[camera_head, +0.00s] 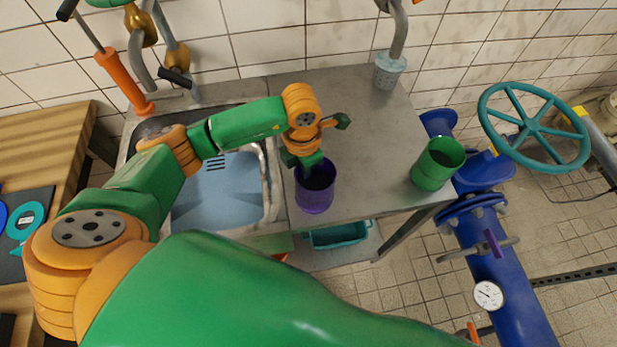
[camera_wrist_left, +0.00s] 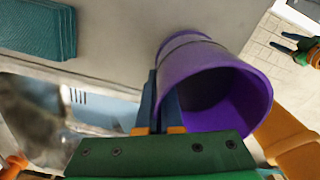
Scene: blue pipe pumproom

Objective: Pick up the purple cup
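The purple cup (camera_head: 315,190) is at the front left of the steel counter, beside the sink. In the left wrist view the purple cup (camera_wrist_left: 203,70) shows its open mouth toward the camera. My left gripper (camera_head: 309,166) is at the cup's rim. In the wrist view my left gripper (camera_wrist_left: 163,92) has its two dark blue fingers close together across the cup's left wall, one outside and one over the mouth, pinching the wall. I cannot tell whether the cup is off the counter. My right gripper (camera_wrist_left: 287,44) shows small at the wrist view's right edge, its fingers apart.
A green cup (camera_head: 437,164) stands at the counter's right edge. A pale blue cup (camera_head: 388,72) stands at the back under a pipe. The sink (camera_head: 220,190) lies left of the purple cup. A teal bin (camera_head: 338,235) is below the counter. The counter's middle is clear.

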